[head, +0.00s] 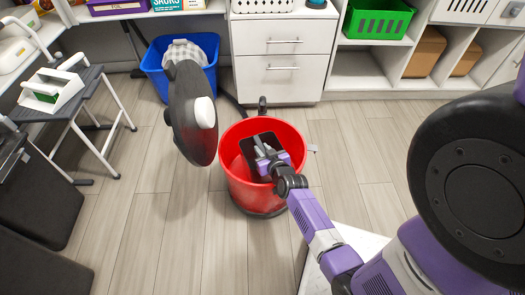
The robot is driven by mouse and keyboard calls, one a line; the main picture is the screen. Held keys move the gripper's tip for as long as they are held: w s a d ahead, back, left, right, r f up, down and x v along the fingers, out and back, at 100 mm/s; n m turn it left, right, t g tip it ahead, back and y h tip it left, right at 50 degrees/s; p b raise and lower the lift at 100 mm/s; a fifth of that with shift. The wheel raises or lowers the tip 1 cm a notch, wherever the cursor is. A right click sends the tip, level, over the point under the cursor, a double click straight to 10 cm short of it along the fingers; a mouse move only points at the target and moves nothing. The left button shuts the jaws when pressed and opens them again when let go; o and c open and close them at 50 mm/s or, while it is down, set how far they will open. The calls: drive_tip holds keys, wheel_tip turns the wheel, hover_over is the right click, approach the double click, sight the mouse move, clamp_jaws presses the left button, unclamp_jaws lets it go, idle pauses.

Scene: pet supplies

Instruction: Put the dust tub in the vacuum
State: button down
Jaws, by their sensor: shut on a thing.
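The vacuum has an open, round red body (234,183) on the floor in the middle. A dark grey and red lid-like part (187,118) with a white knob stands up at its left; I cannot tell how it joins the body. My gripper (268,158) reaches down into the opening from the lower right. It is shut on a dark tub (250,148), which looks like the dust tub. The tub sits tilted within the red rim. Its lower part and the fingertips are partly hidden, so I cannot tell whether it touches the bottom.
A blue bin (160,78) with a checked cloth stands behind, left. A white drawer cabinet (283,62) is at the back. A step stool (90,100) holds a white and green item at left. A green basket (377,20) sits on right shelving. Floor around the vacuum is mostly clear.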

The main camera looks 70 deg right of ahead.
drive_tip(key=shift+f+b, duration=0.4)
drive_tip(key=shift+f, duration=0.2)
drive_tip(key=c, duration=1.3)
unclamp_jaws()
drive_tip(key=shift+o, duration=0.2)
drive_tip(key=shift+f, duration=0.1)
